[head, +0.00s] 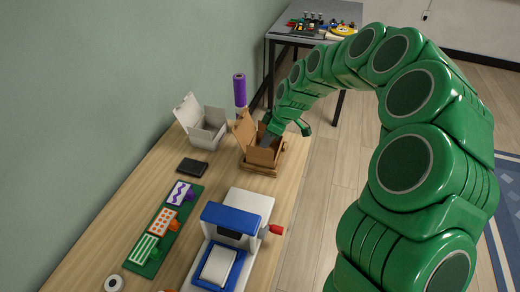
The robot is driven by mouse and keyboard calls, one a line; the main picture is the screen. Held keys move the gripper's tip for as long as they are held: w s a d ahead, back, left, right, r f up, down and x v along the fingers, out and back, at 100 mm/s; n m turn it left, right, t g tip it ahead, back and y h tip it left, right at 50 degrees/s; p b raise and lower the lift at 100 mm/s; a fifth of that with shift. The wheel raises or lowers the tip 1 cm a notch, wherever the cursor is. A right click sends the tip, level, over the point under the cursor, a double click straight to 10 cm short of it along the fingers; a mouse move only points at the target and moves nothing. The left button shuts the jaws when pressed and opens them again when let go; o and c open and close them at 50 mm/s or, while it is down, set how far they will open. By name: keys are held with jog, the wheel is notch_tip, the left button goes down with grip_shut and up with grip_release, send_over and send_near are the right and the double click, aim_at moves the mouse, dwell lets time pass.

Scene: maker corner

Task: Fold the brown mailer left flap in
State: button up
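The brown mailer (262,157) is an open cardboard box near the far right end of the wooden bench. Its left flap (244,131) stands up, tilted, and a lower flap shows at the front. My gripper (272,138) is at the box's opening, between the left flap and the right side. Its fingertips are small and partly hidden by the box and arm, so I cannot tell whether they are open or touching a flap.
A white open box (206,132) stands left of the mailer, with a purple roll (240,90) behind. A black slab (192,166), a green stamp tray (160,228) and a blue-white press (232,240) lie nearer. A grey table (312,32) stands beyond.

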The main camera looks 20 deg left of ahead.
aim_at(260, 149)
jog(key=shift+x, duration=3.4)
grip_shut()
